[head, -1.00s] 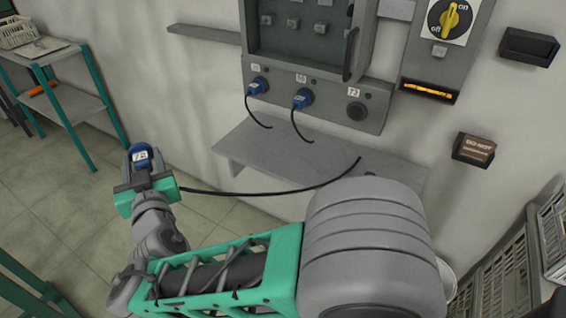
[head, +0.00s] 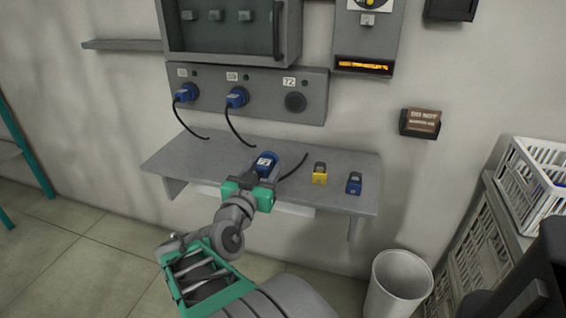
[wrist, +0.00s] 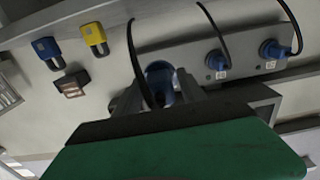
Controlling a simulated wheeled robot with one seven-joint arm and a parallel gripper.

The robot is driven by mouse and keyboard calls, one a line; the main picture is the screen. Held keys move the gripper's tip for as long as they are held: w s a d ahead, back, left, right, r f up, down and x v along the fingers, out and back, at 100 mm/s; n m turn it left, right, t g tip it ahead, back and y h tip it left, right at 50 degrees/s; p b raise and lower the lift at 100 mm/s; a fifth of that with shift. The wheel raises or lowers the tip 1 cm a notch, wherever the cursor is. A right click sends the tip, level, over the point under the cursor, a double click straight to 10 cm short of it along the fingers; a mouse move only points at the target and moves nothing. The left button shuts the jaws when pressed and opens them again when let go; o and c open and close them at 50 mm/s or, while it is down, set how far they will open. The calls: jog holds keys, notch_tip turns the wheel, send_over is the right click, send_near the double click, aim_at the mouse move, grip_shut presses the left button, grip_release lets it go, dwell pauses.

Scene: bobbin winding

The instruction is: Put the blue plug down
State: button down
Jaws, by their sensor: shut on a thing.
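The blue plug (head: 267,161), with a white label, is in my gripper (head: 262,180), whose dark fingers are shut on it. In the head view the plug appears over the front middle of the grey wall shelf (head: 201,156). I cannot tell whether it touches the shelf. Its black cable (head: 294,168) runs off to the right. In the wrist view the plug (wrist: 158,78) shows between the fingers, partly hidden by the gripper body and the cable.
A yellow padlock (head: 319,175) and a blue padlock (head: 354,185) stand on the shelf's right part. Two other blue plugs (head: 186,93) (head: 236,98) sit in the panel (head: 267,88), cables hanging. The panel's right socket (head: 295,102) is empty. A bin (head: 399,285) stands below right.

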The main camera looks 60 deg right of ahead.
jog(key=d, duration=0.5)
jog(key=w+d+f+b, duration=0.1)
jog(key=d, duration=0.4)
jog(key=w+d, duration=0.1)
jog(key=d, duration=0.4)
jog(key=shift+w+d+f, duration=0.25)
jog(key=shift+d+f, duration=0.1)
jog(key=shift+d, duration=0.05)
notch_tip(320, 180, down, 5)
jog(key=shift+b, duration=1.25)
jog(key=shift+d+f, duration=0.15)
jog(key=shift+f, duration=0.15)
jog(key=shift+r, duration=0.15)
jog(key=shift+f+b, duration=0.4)
jog(key=shift+b, duration=0.2)
jog(key=shift+f, duration=0.25)
